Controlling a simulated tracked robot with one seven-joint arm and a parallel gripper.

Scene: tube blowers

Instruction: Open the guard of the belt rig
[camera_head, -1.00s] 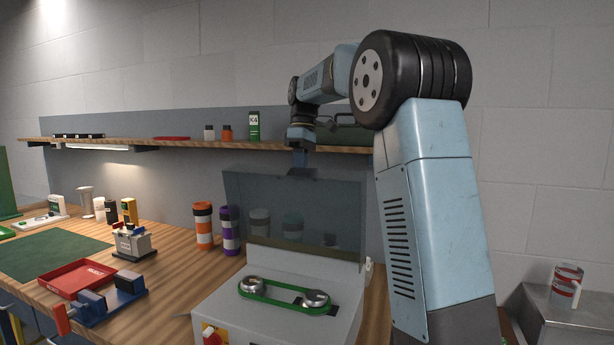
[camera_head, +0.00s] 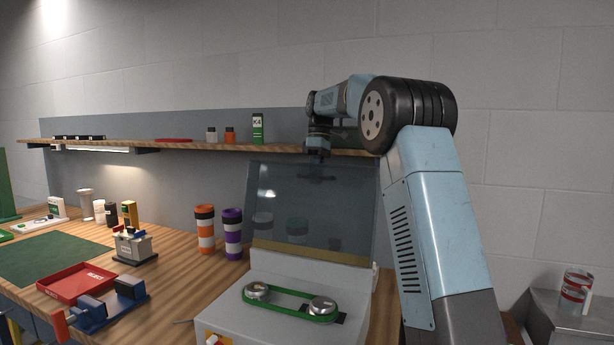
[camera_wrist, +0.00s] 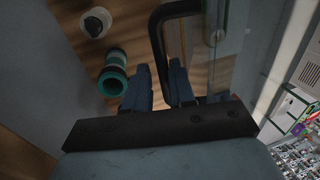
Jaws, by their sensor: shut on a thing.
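The belt rig (camera_head: 275,270) is a grey box with a green belt (camera_head: 290,303) around two metal pulleys on its top. Its see-through guard (camera_head: 345,215) stands raised at the rig's back edge, clear of the belt and pulleys. My gripper (camera_head: 317,172) is at the guard's upper edge. In the wrist view, the two fingers of my gripper (camera_wrist: 160,85) are shut around a black bar handle (camera_wrist: 157,35), beside the clear panel. The exact contact on the handle is partly hidden by the fingers.
A wooden shelf (camera_head: 200,148) with small bottles runs close behind the raised guard. An orange-banded cup (camera_head: 205,230) and a purple-banded cup (camera_head: 232,234) stand left of the rig. A red tray (camera_head: 75,283) and a blue vise (camera_head: 110,305) are farther left.

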